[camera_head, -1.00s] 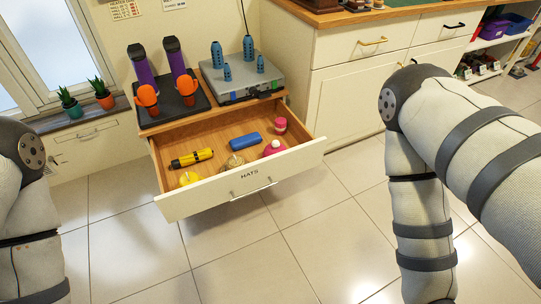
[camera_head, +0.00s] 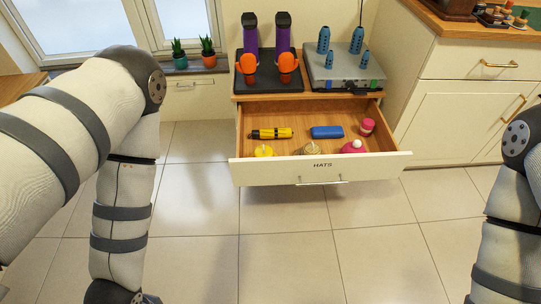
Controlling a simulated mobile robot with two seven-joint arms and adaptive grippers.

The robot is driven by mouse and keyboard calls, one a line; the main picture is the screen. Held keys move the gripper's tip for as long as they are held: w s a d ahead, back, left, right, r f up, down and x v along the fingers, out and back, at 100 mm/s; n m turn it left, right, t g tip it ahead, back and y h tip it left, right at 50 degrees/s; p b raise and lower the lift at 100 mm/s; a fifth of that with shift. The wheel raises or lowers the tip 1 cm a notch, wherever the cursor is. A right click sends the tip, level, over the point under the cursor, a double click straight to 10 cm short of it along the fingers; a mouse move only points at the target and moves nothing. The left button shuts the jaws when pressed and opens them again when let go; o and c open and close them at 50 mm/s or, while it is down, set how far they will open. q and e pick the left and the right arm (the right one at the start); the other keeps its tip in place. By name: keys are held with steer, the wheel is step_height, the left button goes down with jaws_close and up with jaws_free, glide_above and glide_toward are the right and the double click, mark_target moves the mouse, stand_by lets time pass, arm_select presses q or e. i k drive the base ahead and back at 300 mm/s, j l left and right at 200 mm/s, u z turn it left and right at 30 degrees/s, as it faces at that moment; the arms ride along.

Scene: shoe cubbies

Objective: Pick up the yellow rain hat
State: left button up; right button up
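The yellow rain hat (camera_head: 264,151) lies inside an open wooden drawer (camera_head: 322,175) marked HATS, near its front left. Only its top shows above the drawer front; the rest is hidden. My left arm hangs at the left of the view, and only its dark wrist shows at the bottom edge. My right arm is at the right edge. Neither gripper's fingers can be seen, and both arms are apart from the drawer.
The drawer also holds a tan hat (camera_head: 312,149), a pink hat (camera_head: 353,147), a yellow-black object (camera_head: 271,133), a blue case (camera_head: 327,132) and a pink-red item (camera_head: 367,126). Boots (camera_head: 283,50) and a grey boot dryer (camera_head: 341,72) stand above. Tiled floor in front is clear.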

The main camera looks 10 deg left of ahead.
mark_target(264, 155)
steer(key=i+j+z, duration=0.1)
steer(key=j+z, duration=0.2)
steer(key=j, duration=0.95)
steer(key=k+j+z, duration=0.1)
steer(key=j+z, duration=0.2)
steer(key=j, duration=0.9)
steer(key=i+l+z, duration=0.1)
steer(key=i+l, duration=0.1)
steer(key=i, duration=0.1)
